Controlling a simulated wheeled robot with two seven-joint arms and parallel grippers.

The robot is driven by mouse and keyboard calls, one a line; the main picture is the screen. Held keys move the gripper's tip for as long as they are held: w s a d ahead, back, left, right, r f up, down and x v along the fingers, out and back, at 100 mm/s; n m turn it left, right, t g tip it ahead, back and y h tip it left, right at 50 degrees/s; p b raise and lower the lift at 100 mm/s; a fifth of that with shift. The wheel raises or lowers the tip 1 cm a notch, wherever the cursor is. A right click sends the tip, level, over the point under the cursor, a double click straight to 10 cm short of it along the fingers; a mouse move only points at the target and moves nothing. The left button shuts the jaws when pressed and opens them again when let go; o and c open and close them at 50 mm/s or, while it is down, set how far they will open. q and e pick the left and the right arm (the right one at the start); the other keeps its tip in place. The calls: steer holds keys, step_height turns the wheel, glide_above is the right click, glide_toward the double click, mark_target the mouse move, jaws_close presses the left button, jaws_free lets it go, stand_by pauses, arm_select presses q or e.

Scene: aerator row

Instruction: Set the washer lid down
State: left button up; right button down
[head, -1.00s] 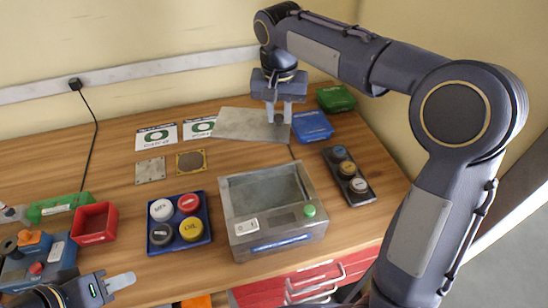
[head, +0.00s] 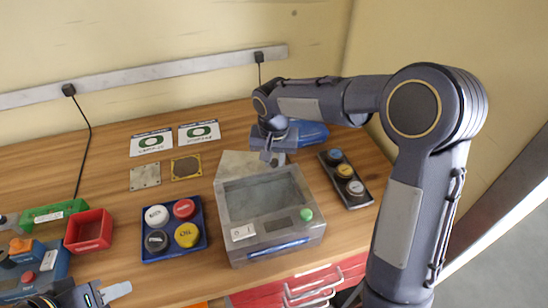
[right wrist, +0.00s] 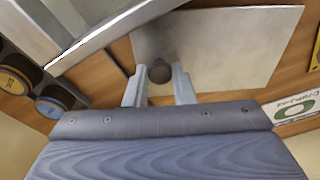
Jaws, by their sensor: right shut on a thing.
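The washer lid (head: 232,163) is a flat grey plate behind the grey washer box (head: 235,256), which hides its near edge. In the right wrist view the lid (right wrist: 225,45) shows a dark round knob (right wrist: 159,71). My right gripper (head: 272,158) is shut on this knob, with a finger on either side of it in the wrist view (right wrist: 159,86). I cannot tell whether the lid touches the table. My left gripper (head: 115,291) is at the bottom left, away from the lid; its finger gap does not show.
A blue box (head: 310,134) stands behind my right gripper. A dark strip with several knobs (head: 345,178) lies right of the washer. Two cards (head: 152,142), two small plates (head: 145,176), a blue tray of round caps (head: 148,252) and a red bin (head: 88,231) lie left.

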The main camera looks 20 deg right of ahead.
steer(key=shift+f, duration=0.1)
steer(key=c, duration=1.2)
jaws_free()
steer(key=shift+c, duration=0.2)
step_height(320, 180, up, 11)
steer(key=s, duration=0.1)
steer(key=s+d+r+y, duration=0.1)
steer(key=s+d+r, duration=0.1)
steer(key=s+d, duration=0.35)
steer(key=s+f+n+t+y, duration=0.1)
steer(key=s+f+t, duration=0.1)
steer(key=s, duration=0.8)
steer(key=s+a+f+n+t+y, duration=0.1)
steer(key=s+f, duration=0.3)
steer(key=s, duration=0.6)
steer(key=shift+s+a+f+n+t+y, duration=0.15)
steer(key=shift+s+n+t+y, duration=0.05)
steer(key=shift+n+t+y, duration=0.35)
